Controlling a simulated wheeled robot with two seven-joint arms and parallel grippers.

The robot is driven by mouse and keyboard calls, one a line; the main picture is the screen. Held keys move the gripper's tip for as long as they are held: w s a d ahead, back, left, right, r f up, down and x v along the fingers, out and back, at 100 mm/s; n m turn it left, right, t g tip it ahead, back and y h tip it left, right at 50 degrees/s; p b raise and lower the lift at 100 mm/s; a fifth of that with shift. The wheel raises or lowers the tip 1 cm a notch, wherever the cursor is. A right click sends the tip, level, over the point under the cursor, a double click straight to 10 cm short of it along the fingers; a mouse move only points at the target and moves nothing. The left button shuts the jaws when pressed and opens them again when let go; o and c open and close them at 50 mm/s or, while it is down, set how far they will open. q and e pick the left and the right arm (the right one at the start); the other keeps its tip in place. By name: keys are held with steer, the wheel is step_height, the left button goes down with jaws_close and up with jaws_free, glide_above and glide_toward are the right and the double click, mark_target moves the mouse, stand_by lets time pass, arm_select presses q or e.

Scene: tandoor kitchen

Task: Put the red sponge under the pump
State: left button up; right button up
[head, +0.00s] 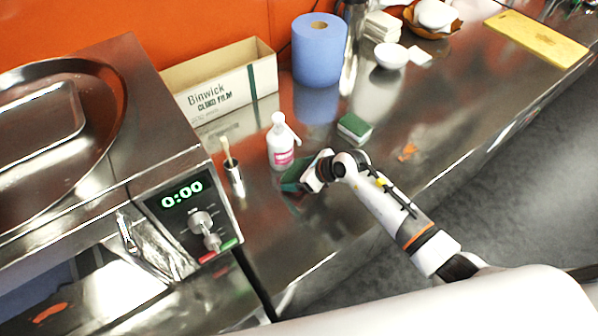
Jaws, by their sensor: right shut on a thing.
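A white pump bottle (280,148) with a pink label stands upright on the steel counter. My right gripper (308,177) is shut on a sponge (292,179) just in front of the bottle, to its lower right. The green face of this sponge shows; the gripper hides part of it, and I cannot make out a red body. The sponge is low, close to the counter; I cannot tell if it touches it. A second sponge (355,127), green on top with a pale side, lies behind the gripper to the right. My left gripper is not in view.
A metal cup (235,180) with a brush stands left of the bottle. A cling film box (222,88) and blue paper roll (319,50) stand behind. An oven with a display (182,195) bounds the left. Orange scraps (407,152) lie on mostly clear counter at right.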

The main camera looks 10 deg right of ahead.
steer(key=shift+f, duration=0.55)
steer(key=shift+f, duration=0.1)
steer(key=shift+f, duration=0.15)
steer(key=o, duration=0.8)
